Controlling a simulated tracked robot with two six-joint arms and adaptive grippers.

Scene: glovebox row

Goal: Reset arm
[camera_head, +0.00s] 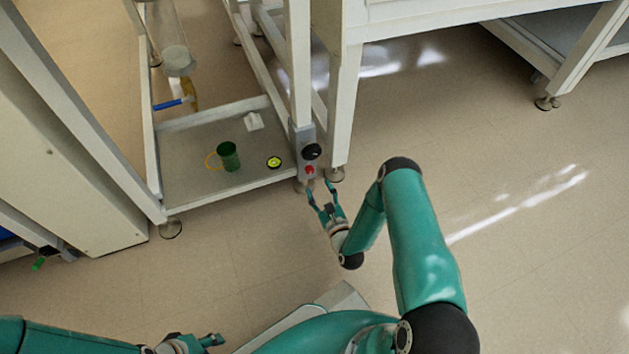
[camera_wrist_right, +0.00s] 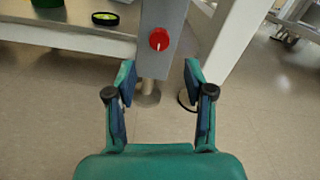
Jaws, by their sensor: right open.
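My right gripper (camera_head: 322,192) is open and empty in the head view, just in front of a grey control box (camera_head: 303,145) on the frame's post. The box has a black knob (camera_head: 312,151) and a red button (camera_head: 310,170). In the right wrist view, the open fingers of my right gripper (camera_wrist_right: 158,90) stand apart below the red button (camera_wrist_right: 159,39), with the post between and beyond them. My left gripper (camera_head: 205,342) shows at the bottom left of the head view, away from everything; its fingers are too unclear to tell their state.
A low grey shelf (camera_head: 200,191) holds a green cup (camera_head: 228,156), a yellow-and-black disc (camera_head: 274,162) and a small white item (camera_head: 253,121). White frame legs (camera_head: 345,105) stand beside the box. The floor (camera_head: 530,220) at right is clear.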

